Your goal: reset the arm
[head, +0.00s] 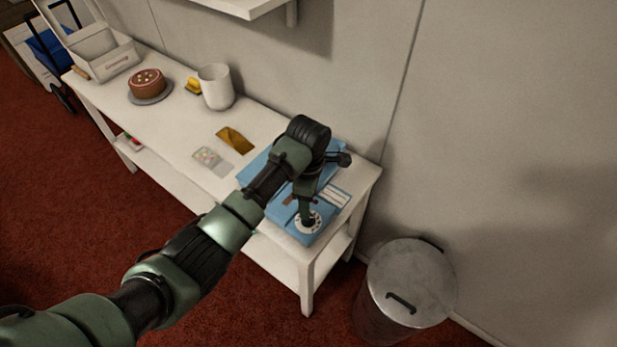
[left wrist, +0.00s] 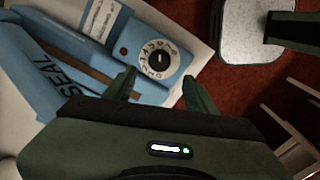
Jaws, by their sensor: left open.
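My left arm reaches in from the left in the head view, and its wrist is over the right end of the white table (head: 185,140). My left gripper (left wrist: 158,82) shows in the left wrist view with its two green fingers apart and nothing between them. It is close to a blue machine (left wrist: 165,45) with a white dial and the word SEAL. In the head view the same blue machine (head: 290,232) is partly hidden behind my arm and gripper. I cannot tell whether the fingertips touch it. My right gripper is not in view.
A metal bin with a lid (head: 410,285) stands right of the table. A cake (head: 147,82), a white canister (head: 216,87), a white box (head: 100,50) and a gold packet (head: 236,139) are on the table. A shelf (head: 240,6) hangs above.

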